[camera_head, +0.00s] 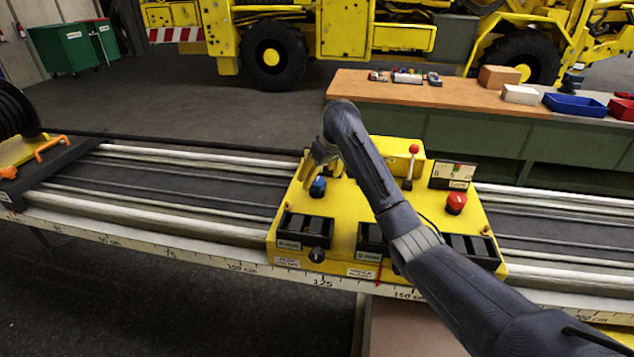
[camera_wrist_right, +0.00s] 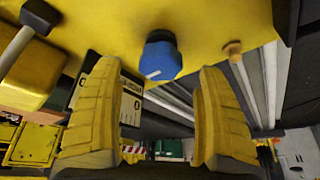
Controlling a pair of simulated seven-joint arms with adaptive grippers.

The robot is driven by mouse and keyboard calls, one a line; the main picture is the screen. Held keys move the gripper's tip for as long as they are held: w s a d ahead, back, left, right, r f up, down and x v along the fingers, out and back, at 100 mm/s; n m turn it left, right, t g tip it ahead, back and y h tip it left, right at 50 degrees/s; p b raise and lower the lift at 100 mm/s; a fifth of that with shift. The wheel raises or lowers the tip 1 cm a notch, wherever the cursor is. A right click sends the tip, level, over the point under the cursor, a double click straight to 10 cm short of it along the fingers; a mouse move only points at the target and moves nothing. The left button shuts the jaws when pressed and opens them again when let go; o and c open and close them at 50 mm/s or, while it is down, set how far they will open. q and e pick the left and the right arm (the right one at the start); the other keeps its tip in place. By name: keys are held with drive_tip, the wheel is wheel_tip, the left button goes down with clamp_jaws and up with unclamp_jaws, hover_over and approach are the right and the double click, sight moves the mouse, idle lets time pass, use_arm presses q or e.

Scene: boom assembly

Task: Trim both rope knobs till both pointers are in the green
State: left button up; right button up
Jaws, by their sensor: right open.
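A yellow carriage (camera_head: 340,230) sits on the rails. Its blue knob (camera_head: 318,186) is at the left and its red knob (camera_head: 456,203) at the right. My right gripper (camera_head: 322,160) is over the blue knob. In the right wrist view the blue knob (camera_wrist_right: 162,56) shows a white mark, and the open fingers stand apart on either side of it. The right gauge (camera_head: 453,172) has a white face with a small green patch; its pointer is too small to read. The left gauge (camera_wrist_right: 130,103) is partly covered by a finger in the wrist view. My left gripper is out of view.
A lever with a red ball (camera_head: 413,150) stands between the knobs. My right arm crosses the carriage front. A bench (camera_head: 400,93) with boxes and a blue tray (camera_head: 574,105) stands behind. A black reel (camera_head: 15,112) is at the far left.

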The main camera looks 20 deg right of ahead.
sight(317, 181)
drive_tip(key=shift+x, duration=1.7)
drive_tip(key=c, duration=1.2)
